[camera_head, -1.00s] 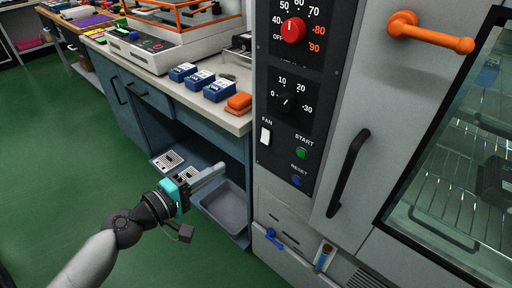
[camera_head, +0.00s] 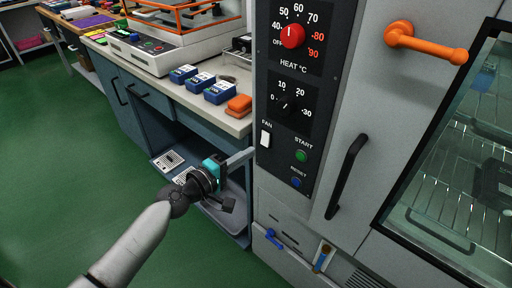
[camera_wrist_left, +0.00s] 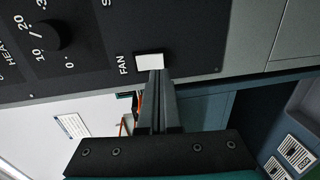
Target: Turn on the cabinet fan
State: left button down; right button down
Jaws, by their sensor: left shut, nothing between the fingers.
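The fan switch (camera_head: 265,138) is a white rocker below the FAN label on the black control panel (camera_head: 285,172). In the left wrist view the white switch (camera_wrist_left: 149,62) is just beyond my closed fingertips. My left gripper (camera_head: 250,153) is shut and empty, its fingers pointing right at the panel's left edge, a little below and left of the switch. In the left wrist view the tips (camera_wrist_left: 158,72) overlap the switch's lower edge; whether they touch it I cannot tell. My right gripper is not in view.
The green START button (camera_head: 301,156) and blue RESET button (camera_head: 296,182) are right of the switch. A red heat knob (camera_head: 292,36) and a black timer knob (camera_head: 285,103) are above. A black handle (camera_head: 347,176) stands to the right.

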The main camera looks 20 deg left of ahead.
aim_at(264, 144)
pick_arm(q)
jog(key=x, duration=0.3)
jog(key=shift+w+d, duration=0.15)
jog(key=shift+w, duration=0.25)
jog(key=shift+f, duration=0.1)
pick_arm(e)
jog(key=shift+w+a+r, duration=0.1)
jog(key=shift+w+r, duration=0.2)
pick_arm(q)
jog(key=shift+w+b, duration=0.1)
jog(key=shift+b, duration=0.2)
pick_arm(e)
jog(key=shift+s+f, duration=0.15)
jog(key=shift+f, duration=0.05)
pick_arm(q)
jog(key=shift+w+f+b, duration=0.1)
jog(key=shift+f+b, duration=0.05)
jog(key=shift+b, duration=0.55)
jog(key=shift+d, duration=0.1)
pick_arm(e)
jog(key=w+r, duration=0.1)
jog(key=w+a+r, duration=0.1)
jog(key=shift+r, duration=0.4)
